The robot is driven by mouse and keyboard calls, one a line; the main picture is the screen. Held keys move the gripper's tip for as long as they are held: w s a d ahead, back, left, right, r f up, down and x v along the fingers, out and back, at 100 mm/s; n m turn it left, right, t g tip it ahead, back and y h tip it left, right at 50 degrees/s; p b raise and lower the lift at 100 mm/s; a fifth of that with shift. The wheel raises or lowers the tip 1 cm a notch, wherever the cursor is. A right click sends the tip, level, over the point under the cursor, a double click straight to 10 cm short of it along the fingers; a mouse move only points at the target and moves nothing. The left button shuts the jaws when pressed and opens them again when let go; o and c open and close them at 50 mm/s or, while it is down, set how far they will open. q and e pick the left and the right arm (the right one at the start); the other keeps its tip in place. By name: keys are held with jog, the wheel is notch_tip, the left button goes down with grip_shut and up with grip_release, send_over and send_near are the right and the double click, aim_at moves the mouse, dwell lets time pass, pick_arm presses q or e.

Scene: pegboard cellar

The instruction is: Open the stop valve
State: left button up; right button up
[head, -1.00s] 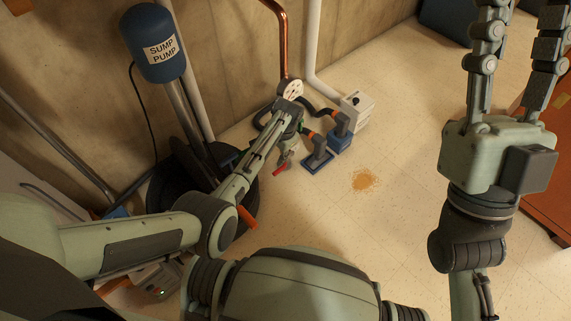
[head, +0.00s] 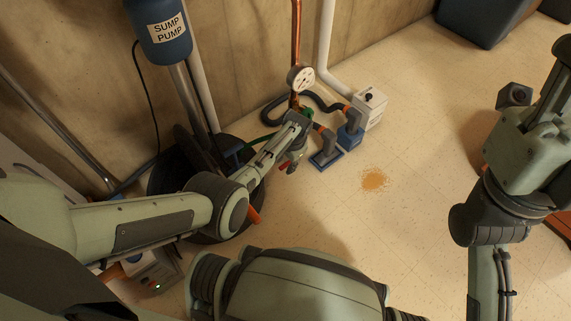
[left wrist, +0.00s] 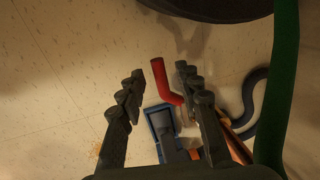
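The stop valve's red lever handle (left wrist: 165,85) shows in the left wrist view, between my left gripper's fingers. My left gripper (left wrist: 160,72) is open, its two dark fingers apart on either side of the lever; I cannot tell whether either touches it. In the head view, the left gripper (head: 294,155) points down near the foot of the copper pipe (head: 296,30), and only a little of the red lever (head: 283,167) shows beside it. The valve body is mostly hidden by my arm.
A round gauge (head: 300,77) sits on the copper pipe. Blue-based fittings (head: 327,160) and a white box (head: 370,108) stand close to the gripper. The sump pump (head: 162,35) rises from a black pit at left. An orange-brown stain (head: 373,180) marks otherwise clear floor.

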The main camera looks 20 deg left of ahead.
pick_arm(q)
grip_shut()
dwell(0.4)
jog(key=shift+w+d+r+b, duration=0.1)
jog(key=shift+w+r+b, duration=0.1)
jog(key=shift+b, duration=0.1)
jog(key=shift+r+g+y+b, duration=0.35)
jog(key=shift+r+g+y, duration=0.05)
jog(key=shift+g, duration=0.2)
grip_release()
jog(key=shift+d+r, duration=0.1)
